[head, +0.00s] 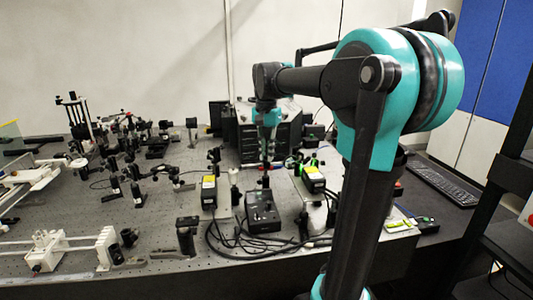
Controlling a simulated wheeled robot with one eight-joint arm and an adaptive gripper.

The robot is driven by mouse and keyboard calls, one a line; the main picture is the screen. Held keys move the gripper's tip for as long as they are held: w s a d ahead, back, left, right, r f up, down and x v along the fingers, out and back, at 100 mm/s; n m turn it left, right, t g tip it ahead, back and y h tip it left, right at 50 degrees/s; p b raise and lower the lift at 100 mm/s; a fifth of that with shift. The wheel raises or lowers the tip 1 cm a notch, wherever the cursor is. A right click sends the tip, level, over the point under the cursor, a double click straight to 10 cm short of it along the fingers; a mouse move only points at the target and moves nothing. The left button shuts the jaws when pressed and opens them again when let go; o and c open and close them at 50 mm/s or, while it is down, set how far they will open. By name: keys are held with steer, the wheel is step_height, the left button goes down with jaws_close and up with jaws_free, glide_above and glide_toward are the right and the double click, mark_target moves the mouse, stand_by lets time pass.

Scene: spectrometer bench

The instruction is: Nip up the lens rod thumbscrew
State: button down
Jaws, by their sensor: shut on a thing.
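My gripper (265,172) hangs down at the end of my arm, just behind a black box on the optical bench (165,226). It is small and dark in the head view, and its fingers are hard to separate from the dark parts around them. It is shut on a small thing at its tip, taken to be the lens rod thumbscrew. The thumbscrew itself is too small and hidden to make out, and so is its lens rod. I cannot tell how the screw sits in the fingers.
The black box (262,211) with loose cables stands below my gripper. Boxes with yellow labels stand left (208,192) and right (313,179) of it. Crowded optics mounts (135,190) fill the left. A dark drawer cabinet (258,142) stands behind. A keyboard (442,184) lies at right.

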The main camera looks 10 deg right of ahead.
steer(key=shift+m, duration=0.6)
steer(key=c, duration=1.5)
jaws_free()
steer(key=shift+r, duration=0.1)
step_height(320, 180, up, 12)
